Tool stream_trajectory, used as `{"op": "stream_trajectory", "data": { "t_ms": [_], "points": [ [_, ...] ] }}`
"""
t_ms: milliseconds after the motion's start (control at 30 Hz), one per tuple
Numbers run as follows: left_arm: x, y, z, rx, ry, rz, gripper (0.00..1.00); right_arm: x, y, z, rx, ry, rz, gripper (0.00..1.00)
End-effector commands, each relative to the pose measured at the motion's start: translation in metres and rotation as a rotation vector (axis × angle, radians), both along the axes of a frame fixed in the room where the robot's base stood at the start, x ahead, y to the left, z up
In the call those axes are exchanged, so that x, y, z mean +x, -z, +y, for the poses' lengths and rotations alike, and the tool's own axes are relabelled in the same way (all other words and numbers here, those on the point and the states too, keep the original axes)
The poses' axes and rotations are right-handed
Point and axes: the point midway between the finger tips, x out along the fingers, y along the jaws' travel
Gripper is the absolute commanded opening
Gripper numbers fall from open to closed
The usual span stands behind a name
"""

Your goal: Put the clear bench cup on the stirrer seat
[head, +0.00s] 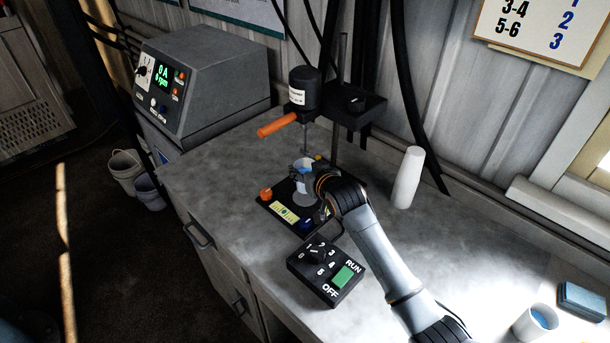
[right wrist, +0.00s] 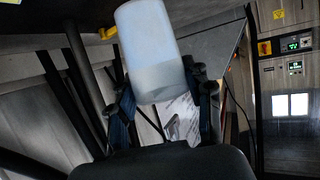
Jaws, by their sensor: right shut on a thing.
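The clear bench cup (right wrist: 150,55) is held between the fingers of my right gripper (right wrist: 165,112) in the right wrist view, its lower part looking darker. In the head view, the right gripper (head: 314,180) reaches in over the stirrer's black base, and the cup's pale rim (head: 302,162) shows below the stirrer shaft. The stirrer seat (head: 305,200) is a grey round piece on that base, partly hidden by the gripper. I cannot tell whether the cup touches it. My left gripper is not in view.
The stirrer head (head: 303,90) with an orange handle (head: 277,124) hangs above. A RUN/OFF switch box (head: 327,270) is in front. A white cylinder (head: 407,178) stands right of the arm. A cup with blue contents (head: 535,323) is at the bench's right. A grey control cabinet (head: 215,85) stands behind left.

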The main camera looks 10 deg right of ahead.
Motion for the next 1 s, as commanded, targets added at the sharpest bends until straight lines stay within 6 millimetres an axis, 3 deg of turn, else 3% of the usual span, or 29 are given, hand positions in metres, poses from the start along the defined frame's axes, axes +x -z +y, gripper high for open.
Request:
{"op": "stream_trajectory", "data": {
  "t_ms": [333,700,733,800,833,1000],
  "points": [
    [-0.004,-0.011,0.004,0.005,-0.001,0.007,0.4,0.002,0.034,0.001,0.0,0.0,0.002,0.17],
    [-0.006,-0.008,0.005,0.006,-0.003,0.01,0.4,0.002,0.039,0.001,0.0,0.0,0.0,0.17],
    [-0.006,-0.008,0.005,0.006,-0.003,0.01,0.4,0.002,0.039,0.001,0.0,0.0,0.0,0.54],
    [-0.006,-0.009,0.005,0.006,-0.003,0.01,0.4,0.001,0.038,0.001,0.0,0.0,0.001,0.69],
    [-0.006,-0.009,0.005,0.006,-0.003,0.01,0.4,0.001,0.038,0.001,0.0,0.0,0.001,0.73],
    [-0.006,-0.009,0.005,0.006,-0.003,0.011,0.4,0.001,0.038,0.001,0.0,0.0,0.001,0.73]
  ]
}}
